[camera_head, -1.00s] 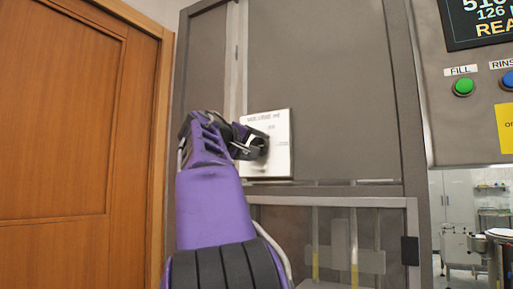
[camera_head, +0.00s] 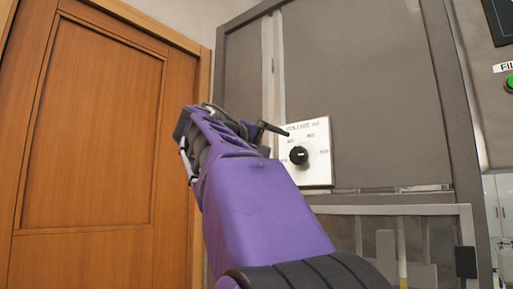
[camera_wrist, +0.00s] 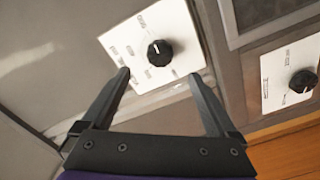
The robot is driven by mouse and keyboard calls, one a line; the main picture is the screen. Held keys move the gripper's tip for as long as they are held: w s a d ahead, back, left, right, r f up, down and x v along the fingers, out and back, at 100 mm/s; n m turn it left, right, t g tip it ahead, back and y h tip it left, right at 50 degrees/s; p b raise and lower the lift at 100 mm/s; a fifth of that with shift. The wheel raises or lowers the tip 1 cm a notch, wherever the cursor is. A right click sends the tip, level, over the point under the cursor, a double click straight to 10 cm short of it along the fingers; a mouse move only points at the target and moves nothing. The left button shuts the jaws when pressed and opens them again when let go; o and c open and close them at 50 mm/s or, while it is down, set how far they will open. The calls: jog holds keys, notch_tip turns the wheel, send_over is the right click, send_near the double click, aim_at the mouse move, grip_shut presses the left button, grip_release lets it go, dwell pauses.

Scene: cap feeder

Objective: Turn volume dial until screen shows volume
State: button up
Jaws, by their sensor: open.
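The volume dial (camera_head: 299,155) is a black round knob on a white plate (camera_head: 318,175) marked as volume in ml, on the grey cabinet. My gripper (camera_head: 272,134) is at the plate's upper left, apart from the dial in the head view. In the wrist view my gripper (camera_wrist: 160,76) is open and empty. A black dial (camera_wrist: 160,52) on a white plate shows just beyond and between its fingertips; it looks like the volume dial. The screen (camera_head: 500,18) is cut off at the top right and its reading is out of view.
A second dial (camera_wrist: 303,81) on a white plate shows at the right of the wrist view. A green button (camera_head: 509,83) is at the right edge. A wooden door (camera_head: 90,140) stands at the left. A framed clear panel (camera_head: 375,240) lies below the plate.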

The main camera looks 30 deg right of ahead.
jog(key=v, duration=0.6)
jog(key=shift+a, duration=0.2)
dwell(0.4)
